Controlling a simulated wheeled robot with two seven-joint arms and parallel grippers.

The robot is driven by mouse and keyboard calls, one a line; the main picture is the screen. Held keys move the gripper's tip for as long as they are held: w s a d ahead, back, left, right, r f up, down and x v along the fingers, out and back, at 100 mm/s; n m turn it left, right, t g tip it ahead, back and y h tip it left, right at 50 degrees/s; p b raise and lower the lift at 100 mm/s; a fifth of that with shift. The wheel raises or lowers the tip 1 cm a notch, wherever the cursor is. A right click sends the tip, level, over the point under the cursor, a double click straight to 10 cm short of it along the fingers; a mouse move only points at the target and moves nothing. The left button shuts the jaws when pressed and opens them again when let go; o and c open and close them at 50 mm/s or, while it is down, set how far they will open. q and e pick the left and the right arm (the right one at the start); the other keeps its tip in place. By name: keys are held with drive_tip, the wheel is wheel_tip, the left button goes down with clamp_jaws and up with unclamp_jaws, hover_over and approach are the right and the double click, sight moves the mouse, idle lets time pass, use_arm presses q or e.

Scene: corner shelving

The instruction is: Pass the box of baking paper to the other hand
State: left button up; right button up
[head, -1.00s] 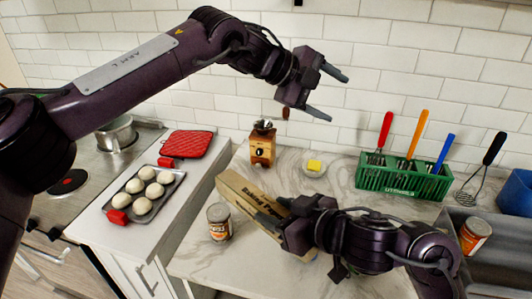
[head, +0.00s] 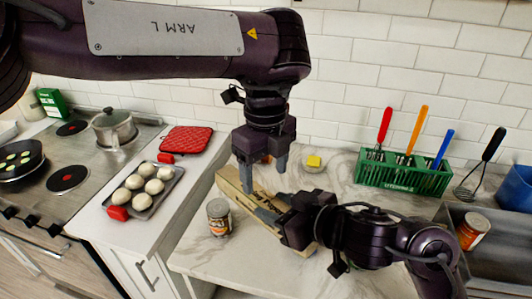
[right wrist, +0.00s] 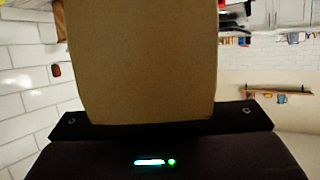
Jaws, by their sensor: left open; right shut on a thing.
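The long tan box of baking paper (head: 231,188) slants over the counter in the head view. My right gripper (head: 268,207) is shut on it around its middle. In the right wrist view, a plain brown face of the box (right wrist: 140,60) fills the centre. My left gripper (head: 264,182) is open and points down over the far part of the box. Its fingers are spread and overlap the box in the picture. I cannot tell whether they touch it. My left gripper and arm hide part of the box and the counter behind it.
A can (head: 219,218) stands just left of the box. A tray of buns (head: 165,204) and a red mitt (head: 188,139) lie left. Free counter (head: 345,190) lies right of the box.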

sight(266, 195)
use_arm(q)
wheel_tip(266, 195, down, 7)
drive_tip(key=shift+f, duration=0.15)
drive_tip(key=shift+c, duration=0.3)
drive_tip(key=shift+d, duration=0.1)
drive_tip(key=c, duration=1)
use_arm(e)
drive_tip(key=shift+s+a+r, duration=0.1)
use_arm(q)
drive_tip(key=shift+w, duration=0.1)
drive_tip(key=shift+c, duration=0.8)
use_arm(e)
drive_tip(key=o, duration=1.2)
drive_tip(key=shift+c, duration=0.2)
drive_tip(key=shift+o, duration=0.3)
